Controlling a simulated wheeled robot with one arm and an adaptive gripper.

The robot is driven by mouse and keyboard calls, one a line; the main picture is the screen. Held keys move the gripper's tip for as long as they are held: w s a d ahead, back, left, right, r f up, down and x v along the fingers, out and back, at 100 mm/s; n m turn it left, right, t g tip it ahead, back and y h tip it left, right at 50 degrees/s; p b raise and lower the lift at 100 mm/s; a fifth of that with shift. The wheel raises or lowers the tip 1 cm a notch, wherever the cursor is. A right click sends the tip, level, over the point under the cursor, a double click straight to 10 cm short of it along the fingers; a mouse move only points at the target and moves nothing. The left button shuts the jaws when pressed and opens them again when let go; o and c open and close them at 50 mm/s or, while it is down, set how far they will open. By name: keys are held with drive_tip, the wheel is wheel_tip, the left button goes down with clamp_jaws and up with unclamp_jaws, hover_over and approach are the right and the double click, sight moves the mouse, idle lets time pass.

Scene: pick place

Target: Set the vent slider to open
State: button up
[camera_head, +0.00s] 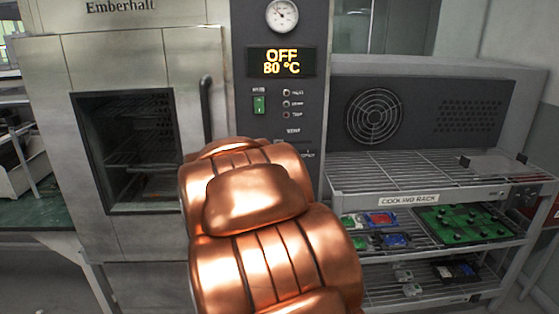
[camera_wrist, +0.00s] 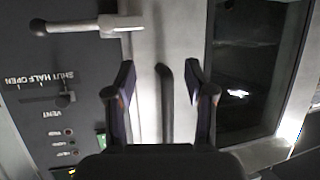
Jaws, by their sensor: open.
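The vent slider (camera_wrist: 65,98) is a small dark knob on the dark control panel, at the left of the wrist view. Its scale words SHUT, HALF and OPEN appear upside down there, and the knob sits at the right end of the scale, by SHUT. My gripper (camera_wrist: 160,75) is open, with its two fingers apart to the right of the slider and not touching it. A dark upright door handle (camera_wrist: 165,105) appears between the fingers; I cannot tell its depth from them. In the head view my copper arm hides the gripper and slider.
The oven (camera_head: 140,45) has a windowed door at left. Its panel has a display (camera_head: 282,62) reading OFF 80 °C, a green switch (camera_head: 259,104) and a gauge (camera_head: 282,16). A silver lever (camera_wrist: 80,27) juts near the slider. A cooling rack (camera_head: 410,199) stands at right.

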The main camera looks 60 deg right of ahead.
drive_tip(key=s+d+r+m+t+h+b, duration=0.1)
drive_tip(key=s+d+r+t+h+b, duration=0.25)
drive_tip(key=d, duration=0.55)
drive_tip(key=s+d+r+m+h+b, duration=0.1)
drive_tip(key=s+d+m+h+b, duration=0.15)
drive_tip(key=s+d+h, duration=0.5)
drive_tip(key=w+d+r+y, duration=0.2)
drive_tip(key=w+d, duration=0.4)
drive_tip(key=w, duration=0.1)
drive_tip(key=shift+d+r+n+p, duration=0.3)
drive_tip(key=shift+r+n+p, duration=0.1)
drive_tip(key=shift+n+p, duration=0.05)
drive_tip(key=shift+g, duration=0.25)
clamp_jaws()
